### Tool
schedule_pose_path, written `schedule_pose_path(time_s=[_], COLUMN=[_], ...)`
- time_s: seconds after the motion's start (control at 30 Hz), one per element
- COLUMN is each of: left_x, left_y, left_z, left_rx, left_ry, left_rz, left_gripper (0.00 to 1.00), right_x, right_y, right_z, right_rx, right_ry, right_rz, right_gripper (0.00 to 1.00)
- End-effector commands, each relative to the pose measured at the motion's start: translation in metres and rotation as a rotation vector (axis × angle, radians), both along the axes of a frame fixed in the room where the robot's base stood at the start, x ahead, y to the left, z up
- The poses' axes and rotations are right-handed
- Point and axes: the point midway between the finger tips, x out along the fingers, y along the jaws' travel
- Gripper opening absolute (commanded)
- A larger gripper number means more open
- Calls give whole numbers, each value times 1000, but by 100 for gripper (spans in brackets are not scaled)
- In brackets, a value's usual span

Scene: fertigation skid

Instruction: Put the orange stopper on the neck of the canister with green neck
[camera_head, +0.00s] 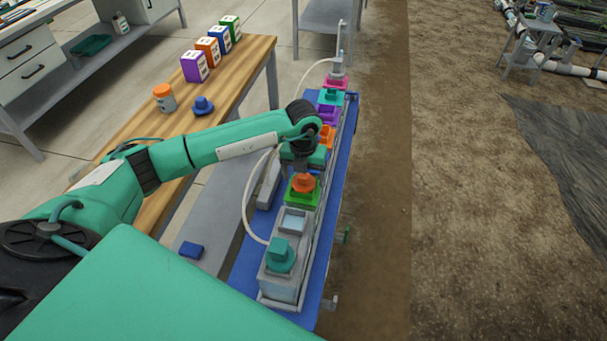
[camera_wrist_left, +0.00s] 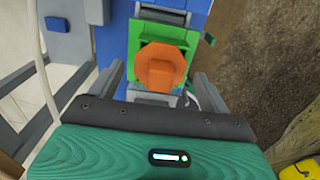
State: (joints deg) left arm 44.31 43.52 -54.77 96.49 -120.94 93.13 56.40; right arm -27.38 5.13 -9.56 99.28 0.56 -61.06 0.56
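The orange stopper (camera_head: 303,183) sits on the green neck (camera_head: 300,198) of a canister in the skid row. In the left wrist view the orange stopper (camera_wrist_left: 162,68) covers the middle of the green neck (camera_wrist_left: 138,32). It looks roughly upright, but I cannot tell how deep it sits. My left gripper (camera_head: 304,172) is just above and behind it in the head view. In the left wrist view its two fingers (camera_wrist_left: 160,84) are spread apart on either side, with gaps to the stopper, and hold nothing. My right gripper is out of view.
A teal stopper (camera_head: 280,254) stands on the nearest grey canister. Orange (camera_head: 327,137), purple (camera_head: 327,114), teal (camera_head: 330,96) and pink (camera_head: 335,82) necks line up behind. A pale hose (camera_head: 246,208) loops beside the row. The wooden table (camera_head: 150,125) holds a blue stopper (camera_head: 203,105) and several containers.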

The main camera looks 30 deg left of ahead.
Motion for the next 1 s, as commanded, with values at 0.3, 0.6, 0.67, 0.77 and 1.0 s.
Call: schedule_pose_path(time_s=[0.3, 0.6, 0.67, 0.77, 1.0], left_x=[0, 1, 1, 1, 0], left_y=[0, 0, 0, 1, 1], left_z=[1, 45, 59, 83, 124], left_rx=[0, -1, 0, -1, -1], left_ry=[0, -5, -5, -5, -1], left_rz=[0, -1, -1, -1, 0], left_gripper=[84, 84, 84, 84, 84], right_x=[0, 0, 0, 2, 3], right_y=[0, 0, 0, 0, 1], right_z=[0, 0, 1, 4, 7], right_rx=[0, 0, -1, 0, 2], right_ry=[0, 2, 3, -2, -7], right_rz=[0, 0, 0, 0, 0], right_gripper=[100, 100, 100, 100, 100])
